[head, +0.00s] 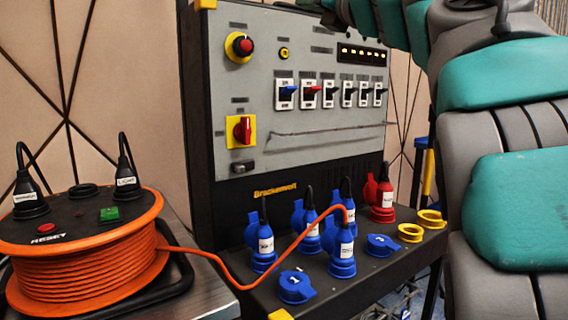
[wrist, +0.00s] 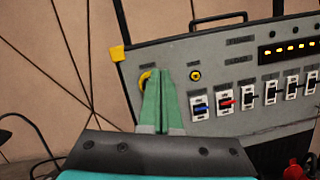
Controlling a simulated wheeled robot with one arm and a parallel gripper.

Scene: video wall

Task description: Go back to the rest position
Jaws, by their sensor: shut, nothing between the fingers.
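My gripper (wrist: 165,92) shows in the wrist view with its two green fingers together and nothing between them. It is in front of the upper left of the grey control panel (wrist: 240,60) and hides most of the yellow-ringed knob there. I cannot tell how far it is from the panel. In the head view my teal and grey arm fills the right side and reaches across the top. My gripper is out of the head view.
The panel (head: 300,150) carries a red emergency knob (head: 243,45), a red rotary switch (head: 242,130) and several toggle switches. Blue and red plugs (head: 342,250) stand on the ledge below. An orange cable reel (head: 90,265) sits on a table at left, its cable running to a blue plug.

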